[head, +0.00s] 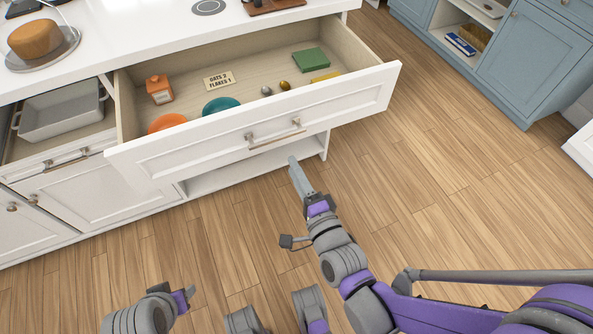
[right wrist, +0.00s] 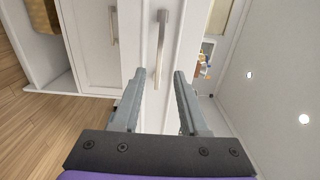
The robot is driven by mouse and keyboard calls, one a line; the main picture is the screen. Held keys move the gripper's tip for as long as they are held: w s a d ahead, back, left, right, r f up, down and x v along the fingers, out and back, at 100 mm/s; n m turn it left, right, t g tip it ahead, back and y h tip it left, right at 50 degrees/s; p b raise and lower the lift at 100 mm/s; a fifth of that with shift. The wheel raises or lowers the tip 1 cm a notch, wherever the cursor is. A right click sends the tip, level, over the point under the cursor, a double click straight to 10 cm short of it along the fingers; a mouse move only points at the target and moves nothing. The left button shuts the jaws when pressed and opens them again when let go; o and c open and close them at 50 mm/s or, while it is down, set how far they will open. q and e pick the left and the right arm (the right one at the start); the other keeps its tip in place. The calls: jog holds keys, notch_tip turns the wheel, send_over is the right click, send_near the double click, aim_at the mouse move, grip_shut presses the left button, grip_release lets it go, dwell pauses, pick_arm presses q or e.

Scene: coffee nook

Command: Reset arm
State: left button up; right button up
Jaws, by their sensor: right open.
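My right gripper (head: 297,172) is in front of the open white drawer (head: 190,155), below its metal handle (head: 275,135) in the head view. In the right wrist view, my right gripper (right wrist: 157,80) is open, its two fingers apart with nothing between them. The handle (right wrist: 160,48) lies beyond the fingertips, and a gap shows between them. My left gripper (head: 190,294) is low in the head view, over the floor. It is small and seen from above, so its opening is unclear.
The drawer holds an orange bottle (head: 159,89), a label card (head: 219,81), a teal bowl (head: 221,106), an orange bowl (head: 167,123) and a green box (head: 311,60). A cake stand (head: 40,58) is on the counter. The wood floor (head: 440,200) is clear to the right.

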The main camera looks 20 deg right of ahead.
pick_arm(q)
jog(key=shift+w, duration=0.1)
pick_arm(e)
jog(key=shift+w, duration=0.15)
jog(key=s+f+n+g, duration=0.4)
jog(key=f+n+g, duration=0.35)
jog(key=n, duration=0.25)
jog(key=s+d+f+n+g, duration=0.25)
jog(key=s+n+g, duration=0.35)
jog(key=s+n, duration=0.3)
pick_arm(q)
notch_tip(320, 180, up, 22)
jog(key=w+t+p, duration=0.1)
jog(key=p, duration=1.8)
jog(key=shift+w+r+p, duration=0.2)
jog(key=shift+w+p, duration=0.1)
jog(key=shift+p, duration=0.05)
pick_arm(e)
notch_tip(320, 180, up, 23)
jog(key=m, duration=0.1)
jog(key=shift+w+d+t+h, duration=0.3)
jog(key=shift+w+t, duration=0.05)
jog(key=shift+t, duration=0.1)
